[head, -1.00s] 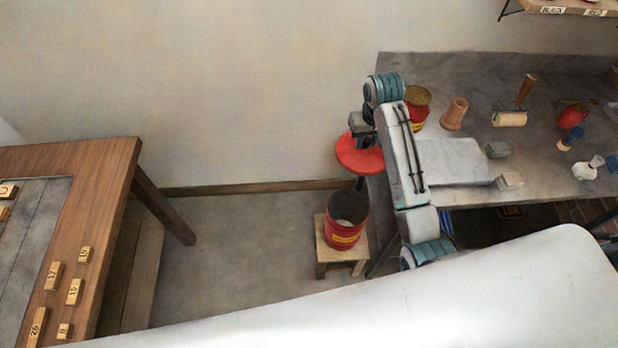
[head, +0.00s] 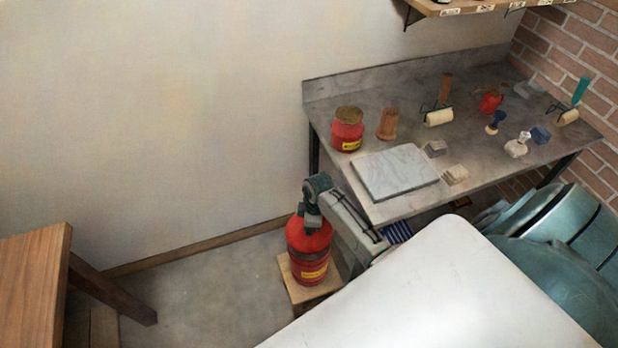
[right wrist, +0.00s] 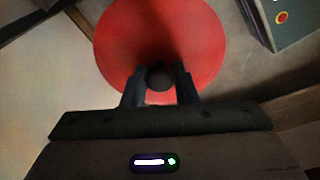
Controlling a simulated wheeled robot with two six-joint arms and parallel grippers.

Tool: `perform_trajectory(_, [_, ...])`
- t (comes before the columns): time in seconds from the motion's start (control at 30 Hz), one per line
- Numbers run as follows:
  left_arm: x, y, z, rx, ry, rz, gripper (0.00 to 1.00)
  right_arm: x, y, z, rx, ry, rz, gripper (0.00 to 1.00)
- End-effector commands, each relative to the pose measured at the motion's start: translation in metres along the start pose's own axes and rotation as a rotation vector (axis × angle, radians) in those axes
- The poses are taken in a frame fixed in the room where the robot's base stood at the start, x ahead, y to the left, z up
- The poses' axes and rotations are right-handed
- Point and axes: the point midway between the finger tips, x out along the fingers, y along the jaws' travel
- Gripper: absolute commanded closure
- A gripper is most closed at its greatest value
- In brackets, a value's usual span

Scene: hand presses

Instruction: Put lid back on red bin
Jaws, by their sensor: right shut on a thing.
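My right gripper (head: 312,212) comes down from above onto the lid. In the right wrist view, its fingers (right wrist: 160,88) are shut on the dark knob at the middle of the lid (right wrist: 195,38). My left gripper is not in view.
The grey workbench (head: 385,92) at the right holds a red can (head: 347,132), a pale slab (head: 395,172), rollers and small blocks. A wooden table (head: 32,275) is at the left. Open floor (head: 200,290) lies left of the stool.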

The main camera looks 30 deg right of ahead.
Motion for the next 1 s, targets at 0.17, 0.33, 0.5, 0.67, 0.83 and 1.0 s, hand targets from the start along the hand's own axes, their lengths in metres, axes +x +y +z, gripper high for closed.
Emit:
perform_trajectory(0.17, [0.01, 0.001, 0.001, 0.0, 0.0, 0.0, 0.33, 0.009, 0.0, 0.001, -0.002, 0.001, 0.001, 0.99])
perform_trajectory(0.33, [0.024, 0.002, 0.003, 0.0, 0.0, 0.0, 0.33, 0.021, 0.0, 0.002, -0.001, 0.0, 0.001, 0.99])
perform_trajectory(0.5, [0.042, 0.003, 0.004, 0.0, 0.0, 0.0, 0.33, 0.036, 0.0, 0.004, -0.001, 0.001, 0.001, 0.99])
perform_trajectory(0.67, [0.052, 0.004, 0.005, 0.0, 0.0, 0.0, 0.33, 0.047, 0.0, 0.005, 0.0, 0.0, 0.001, 0.99])
perform_trajectory(0.83, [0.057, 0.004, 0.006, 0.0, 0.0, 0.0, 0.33, 0.059, 0.0, 0.007, 0.0, 0.0, 0.0, 0.99])
perform_trajectory(1.0, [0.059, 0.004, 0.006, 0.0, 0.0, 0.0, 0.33, 0.063, 0.001, 0.007, 0.0, 0.0, 0.001, 0.99])
